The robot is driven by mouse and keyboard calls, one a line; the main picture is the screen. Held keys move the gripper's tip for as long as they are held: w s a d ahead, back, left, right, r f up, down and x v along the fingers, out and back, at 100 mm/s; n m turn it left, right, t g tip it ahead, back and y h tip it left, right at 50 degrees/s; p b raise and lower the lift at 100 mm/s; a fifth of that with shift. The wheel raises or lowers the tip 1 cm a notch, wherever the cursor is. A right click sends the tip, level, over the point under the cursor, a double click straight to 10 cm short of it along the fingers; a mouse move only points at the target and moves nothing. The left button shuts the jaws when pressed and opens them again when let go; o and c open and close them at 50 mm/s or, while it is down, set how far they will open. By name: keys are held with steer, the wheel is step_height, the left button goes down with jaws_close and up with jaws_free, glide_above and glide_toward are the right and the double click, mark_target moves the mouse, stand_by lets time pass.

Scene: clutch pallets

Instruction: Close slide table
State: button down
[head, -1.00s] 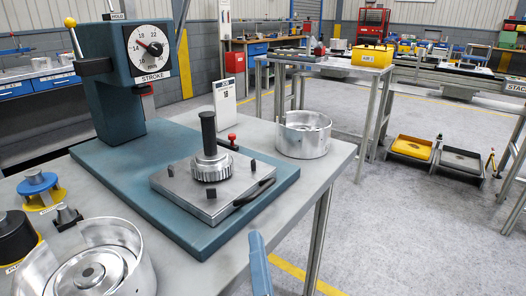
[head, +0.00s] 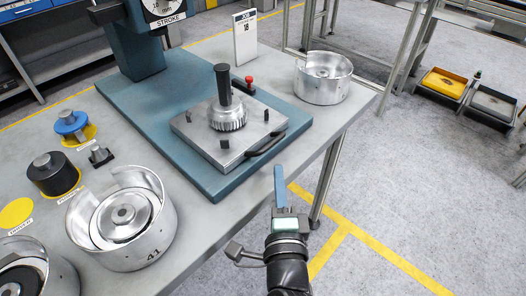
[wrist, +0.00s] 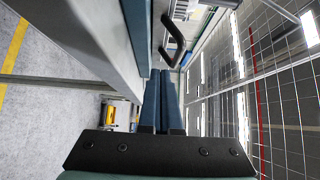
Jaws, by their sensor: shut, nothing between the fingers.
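The slide table (head: 190,137), a silver plate with dark pegs, sits on the blue-green press base (head: 135,95), out in front of the press column (head: 142,45). A toothed silver part with a black post (head: 226,95) stands on it. Its black handle (head: 266,145) is on the front right side and also shows in the wrist view (wrist: 173,40). My gripper (head: 280,170) has blue-grey fingers, shut and empty. It is just in front of the handle, past the bench edge, and appears apart from it. The fingers also show in the wrist view (wrist: 159,75).
A red-topped lever (head: 249,80) is behind the plate. Another housing (head: 123,218), a blue knob (head: 70,122) and a black knob (head: 52,175) are at left.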

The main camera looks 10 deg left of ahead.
mark_target(262, 142)
steer(key=w, duration=0.3)
steer(key=shift+w+a+r, duration=0.1)
steer(key=shift+w+a, duration=0.05)
steer(key=shift+a, duration=0.15)
steer(key=shift+w+a+r+p, duration=0.15)
steer(key=shift+w+a+p, duration=0.65)
steer(key=shift+a+p, duration=0.15)
steer(key=shift+w+a+f, duration=0.2)
steer(key=shift+w+a, duration=0.2)
steer(key=shift+a, duration=0.25)
